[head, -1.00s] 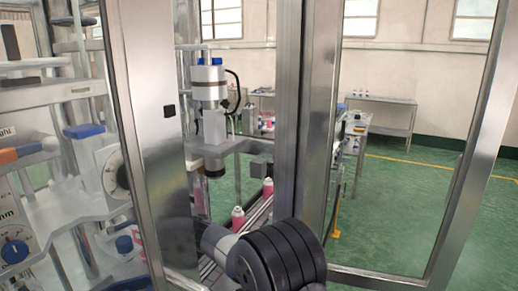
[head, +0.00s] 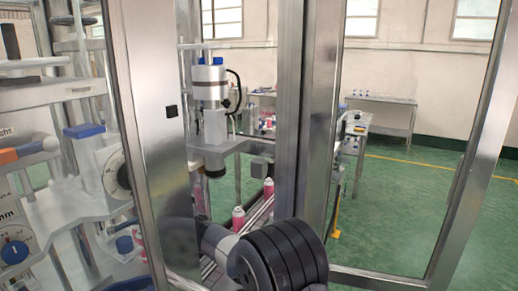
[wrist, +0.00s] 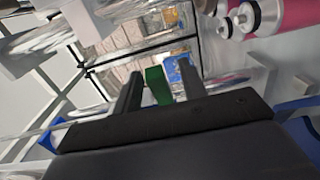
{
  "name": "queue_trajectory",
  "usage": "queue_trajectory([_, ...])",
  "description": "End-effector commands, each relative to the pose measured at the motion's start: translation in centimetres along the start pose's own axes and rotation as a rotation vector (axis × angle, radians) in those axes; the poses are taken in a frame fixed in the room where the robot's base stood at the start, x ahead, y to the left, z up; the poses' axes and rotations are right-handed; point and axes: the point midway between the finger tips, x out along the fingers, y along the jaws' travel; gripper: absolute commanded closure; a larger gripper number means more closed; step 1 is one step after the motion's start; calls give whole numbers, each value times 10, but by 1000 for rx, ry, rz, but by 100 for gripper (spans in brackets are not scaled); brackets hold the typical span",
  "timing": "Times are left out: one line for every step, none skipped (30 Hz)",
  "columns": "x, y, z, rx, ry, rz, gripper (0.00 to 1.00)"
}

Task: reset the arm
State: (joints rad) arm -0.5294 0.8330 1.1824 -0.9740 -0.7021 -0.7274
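My gripper (wrist: 161,72) shows in the wrist view with its two dark fingers apart. A green patch shows between them; I cannot tell whether it is an object or background, and no grip on it is visible. In the head view my arm's black rounded joint is at the bottom middle, and the gripper itself is not visible there.
A metal-framed glass enclosure (head: 290,130) stands close in front. Behind it are a white crimping head (head: 210,85) and pink cans (head: 239,219) on a conveyor. Pink cylinders (wrist: 290,14) show at the wrist view's top right. Green floor (head: 400,215) is open at right.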

Motion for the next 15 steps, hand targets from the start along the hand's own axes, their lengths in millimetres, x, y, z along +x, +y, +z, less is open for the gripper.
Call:
queue_trajectory([-8,-3,-2,-1,-2,1,60])
queue_trajectory([-12,-3,-4,0,-1,1,60])
queue_trajectory([-16,-3,-8,1,-1,1,60])
queue_trajectory([-20,-3,-10,1,-1,2,60])
queue_trajectory([-24,-3,-12,0,-1,2,60])
queue_trajectory([-29,-3,-15,-1,0,2,60])
queue_trajectory([-33,-3,-18,-1,0,2,60])
queue_trajectory([-36,-3,-21,0,1,2,60])
queue_trajectory([-40,-2,-25,0,0,2,60])
queue_trajectory([-44,-3,-28,0,0,2,60])
queue_trajectory([-47,-3,-32,-1,0,2,60])
queue_trajectory([-52,-3,-36,0,0,1,60])
queue_trajectory([-54,-3,-41,0,1,2,60])
queue_trajectory([-57,-3,-45,0,2,2,60])
queue_trajectory([-60,-3,-51,0,2,2,60])
